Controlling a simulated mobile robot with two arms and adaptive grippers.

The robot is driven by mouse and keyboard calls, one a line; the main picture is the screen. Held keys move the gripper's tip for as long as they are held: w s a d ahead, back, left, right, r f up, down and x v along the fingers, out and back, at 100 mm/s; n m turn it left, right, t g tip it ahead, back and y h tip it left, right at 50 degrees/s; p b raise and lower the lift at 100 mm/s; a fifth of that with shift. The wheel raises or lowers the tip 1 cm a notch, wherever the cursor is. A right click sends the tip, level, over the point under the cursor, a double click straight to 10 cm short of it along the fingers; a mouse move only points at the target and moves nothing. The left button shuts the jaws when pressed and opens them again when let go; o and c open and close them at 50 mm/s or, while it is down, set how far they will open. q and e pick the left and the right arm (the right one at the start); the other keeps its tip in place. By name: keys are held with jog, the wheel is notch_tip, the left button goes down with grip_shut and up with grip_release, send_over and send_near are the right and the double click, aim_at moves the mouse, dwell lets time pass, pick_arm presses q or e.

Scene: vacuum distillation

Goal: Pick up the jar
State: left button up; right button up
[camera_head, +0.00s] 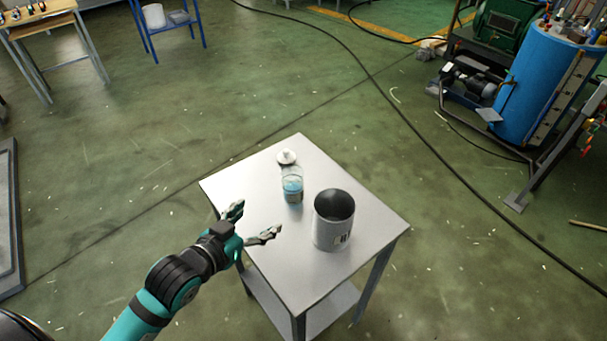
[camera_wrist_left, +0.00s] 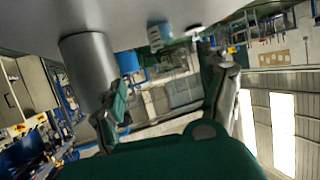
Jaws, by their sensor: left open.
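The jar (camera_head: 292,190) is a small clear glass jar with blue contents, standing upright on the small metal table. It also shows upside down in the left wrist view (camera_wrist_left: 157,37), beyond the space between my fingers. A pale lid with a knob (camera_head: 287,157) lies on the table just behind the jar, apart from it or touching; I cannot tell. My left gripper (camera_head: 256,220) is open and empty, to the left and near side of the jar, with its fingers pointing towards the table's middle. My right gripper does not show.
A grey metal canister (camera_head: 333,222) stands on the table (camera_head: 283,272), right of and nearer than the jar. The left part of the tabletop is clear. A blue tank (camera_head: 541,90) and pump gear stand at the far right. A dark cable crosses the green floor.

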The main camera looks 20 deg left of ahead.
pick_arm(q)
send_near(287, 191)
jog(key=x, duration=0.3)
jog(key=shift+d+f+p, duration=0.25)
jog(key=shift+f+p, duration=0.05)
jog(key=x, duration=0.3)
jog(key=shift+w+f, duration=0.1)
jog(key=shift+w+d+f, duration=0.2)
jog(key=shift+w+f, duration=0.05)
jog(key=shift+w, duration=0.5)
jog(key=x, duration=0.4)
jog(key=shift+w+a+r+p, duration=0.1)
jog(key=shift+w+p, duration=0.2)
jog(key=shift+p, duration=0.1)
jog(key=shift+w, duration=0.15)
jog(key=c, duration=1.2)
jog(key=shift+c, duration=1)
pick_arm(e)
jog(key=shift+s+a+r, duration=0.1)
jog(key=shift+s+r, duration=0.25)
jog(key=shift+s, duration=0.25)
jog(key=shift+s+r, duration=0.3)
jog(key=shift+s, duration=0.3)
